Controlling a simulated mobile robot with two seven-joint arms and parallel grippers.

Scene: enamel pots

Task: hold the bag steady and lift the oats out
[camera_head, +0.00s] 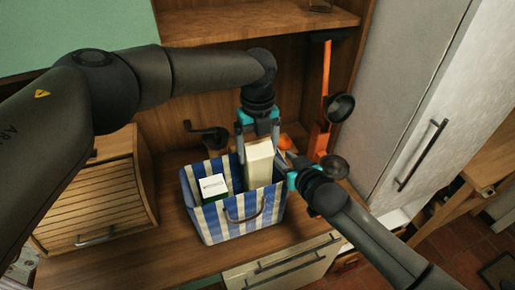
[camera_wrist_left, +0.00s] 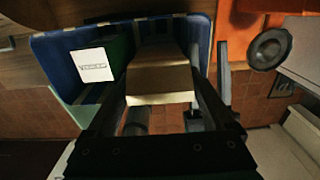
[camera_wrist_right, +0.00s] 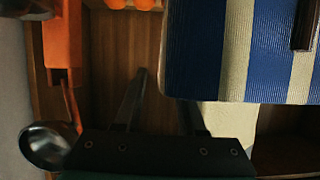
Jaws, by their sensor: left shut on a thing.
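The blue-and-white striped bag (camera_head: 240,218) stands open on the wooden counter. A tall cream box (camera_head: 259,165), which looks like the oats, stands in its right part, its top above the rim. My left gripper (camera_head: 258,137) points down from above and is shut on this box; the left wrist view shows the box (camera_wrist_left: 160,82) between the fingers. My right gripper (camera_head: 284,167) is at the bag's right rim. In the right wrist view its fingers (camera_wrist_right: 165,92) are apart, one outside the bag (camera_wrist_right: 238,50), the other partly hidden behind the bag's edge.
A green carton with a white label (camera_head: 213,187) sits in the bag's left part. A bread box (camera_head: 95,195) stands left. An orange rack with dark ladles (camera_head: 338,107) is close behind my right gripper, beside orange fruit (camera_head: 285,142). A shelf (camera_head: 250,22) hangs above.

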